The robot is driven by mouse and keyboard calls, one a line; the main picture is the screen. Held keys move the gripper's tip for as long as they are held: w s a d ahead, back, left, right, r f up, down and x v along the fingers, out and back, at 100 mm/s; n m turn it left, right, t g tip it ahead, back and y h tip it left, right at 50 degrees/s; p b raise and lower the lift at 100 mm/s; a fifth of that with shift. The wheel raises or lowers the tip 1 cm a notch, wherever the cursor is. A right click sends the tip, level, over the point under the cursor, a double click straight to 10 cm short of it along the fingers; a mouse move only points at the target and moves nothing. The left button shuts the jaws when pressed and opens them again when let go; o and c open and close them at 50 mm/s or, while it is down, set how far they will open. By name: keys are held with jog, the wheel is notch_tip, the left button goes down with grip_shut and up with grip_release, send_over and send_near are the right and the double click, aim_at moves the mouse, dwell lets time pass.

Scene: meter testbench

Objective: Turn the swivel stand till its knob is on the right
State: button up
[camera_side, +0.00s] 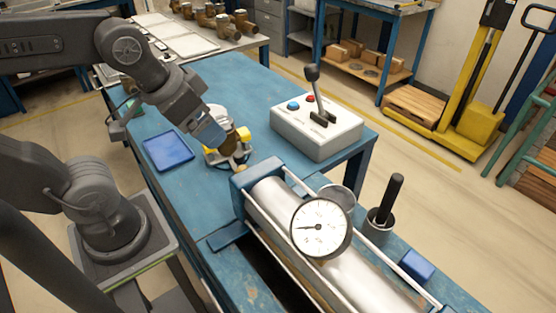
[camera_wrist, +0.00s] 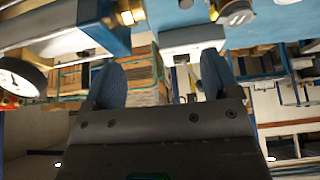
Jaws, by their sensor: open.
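The swivel stand (camera_side: 211,155), a pale base with yellow parts, is on the blue bench left of the steel cylinder in the side view. My gripper hangs over it with its blue fingers (camera_side: 210,131) pointing down and partly hiding it. I cannot make out which side its knob is on, nor whether the fingers touch it. Brownish brass-coloured parts show beside the fingers. In the wrist view my gripper (camera_wrist: 160,78) is open, with nothing between its two blue fingers. A grey round part (camera_wrist: 236,13) at the top edge may belong to the stand; I cannot tell.
A blue tray (camera_side: 168,152) lies left of the stand. A white control box (camera_side: 318,128) with a lever (camera_side: 317,90) stands to the right. The cylinder (camera_side: 275,200) with its dial gauge (camera_side: 320,228) is close in front. Bare bench lies behind the stand.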

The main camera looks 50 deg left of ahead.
aim_at(239, 154)
jog(key=shift+w+a+r, duration=0.1)
jog(key=shift+w, duration=0.15)
jog(key=shift+c, duration=0.7)
jog(key=w+a+m+g, duration=0.1)
jog(key=w+m+g, duration=0.1)
jog(key=w+a+m+g, duration=0.1)
jog(key=w+a+m, duration=0.1)
jog(key=w, duration=0.1)
jog(key=w+a+m+g, duration=0.1)
jog(key=w+m+g, duration=0.1)
jog(key=w, duration=0.1)
jog(key=shift+a+f+g, duration=0.15)
jog(key=shift+f+g, duration=0.15)
jog(key=c, duration=0.3)
notch_tip(239, 154, down, 14)
jog(key=shift+w+r, duration=0.1)
jog(key=shift+c, duration=0.2)
grip_shut()
